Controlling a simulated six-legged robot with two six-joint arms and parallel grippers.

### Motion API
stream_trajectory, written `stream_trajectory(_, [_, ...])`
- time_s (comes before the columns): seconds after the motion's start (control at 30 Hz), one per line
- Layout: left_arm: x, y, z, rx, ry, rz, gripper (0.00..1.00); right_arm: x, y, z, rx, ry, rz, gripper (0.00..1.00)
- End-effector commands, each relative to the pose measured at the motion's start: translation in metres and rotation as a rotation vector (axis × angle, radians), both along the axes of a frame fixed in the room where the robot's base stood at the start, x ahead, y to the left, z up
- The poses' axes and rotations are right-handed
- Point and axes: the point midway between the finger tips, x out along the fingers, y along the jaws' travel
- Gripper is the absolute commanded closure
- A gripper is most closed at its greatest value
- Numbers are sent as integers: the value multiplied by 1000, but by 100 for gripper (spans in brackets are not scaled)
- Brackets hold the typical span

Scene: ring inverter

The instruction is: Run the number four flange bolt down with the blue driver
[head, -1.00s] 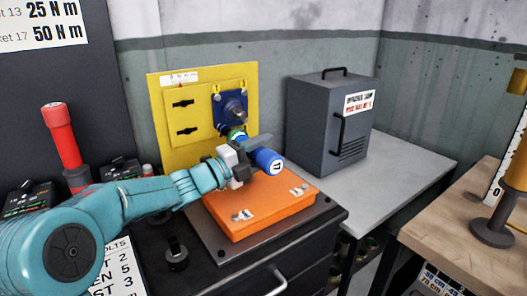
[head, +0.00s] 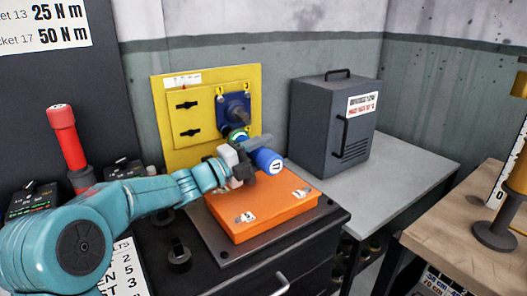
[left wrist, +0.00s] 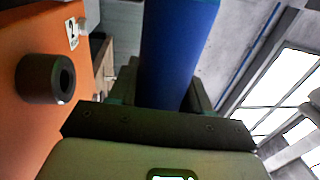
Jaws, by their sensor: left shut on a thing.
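My left gripper (head: 243,165) is shut on the blue driver (head: 268,161), holding it above the orange case. The driver's round end, with a white mark, faces the head camera. The driver (left wrist: 178,45) also fills the upper middle of the left wrist view between the jaws. Behind the gripper, a blue flange plate (head: 222,103) with a dark round middle part is on the yellow panel. A green ring (head: 238,135) shows just below that plate. I cannot make out which bolt is number four, nor whether the driver touches anything. My right gripper is not in view.
The orange case (head: 280,208) lies on the dark cabinet top below the gripper. A grey cabinet (head: 315,125) stands on the grey table at right. A red-handled tool (head: 64,135) stands at left. A wooden bench (head: 450,215) is at far right.

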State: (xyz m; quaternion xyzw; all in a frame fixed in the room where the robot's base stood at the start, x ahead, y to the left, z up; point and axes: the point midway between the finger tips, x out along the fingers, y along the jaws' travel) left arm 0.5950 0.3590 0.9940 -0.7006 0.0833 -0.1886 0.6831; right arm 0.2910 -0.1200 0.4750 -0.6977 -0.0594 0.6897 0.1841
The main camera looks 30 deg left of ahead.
Motion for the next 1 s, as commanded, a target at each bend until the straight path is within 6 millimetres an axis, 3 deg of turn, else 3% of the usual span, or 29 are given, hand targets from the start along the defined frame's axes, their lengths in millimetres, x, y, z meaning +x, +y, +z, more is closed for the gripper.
stream_trajectory(1.0, [3, 11, 3, 2, -7, 5, 91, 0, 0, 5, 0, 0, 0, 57])
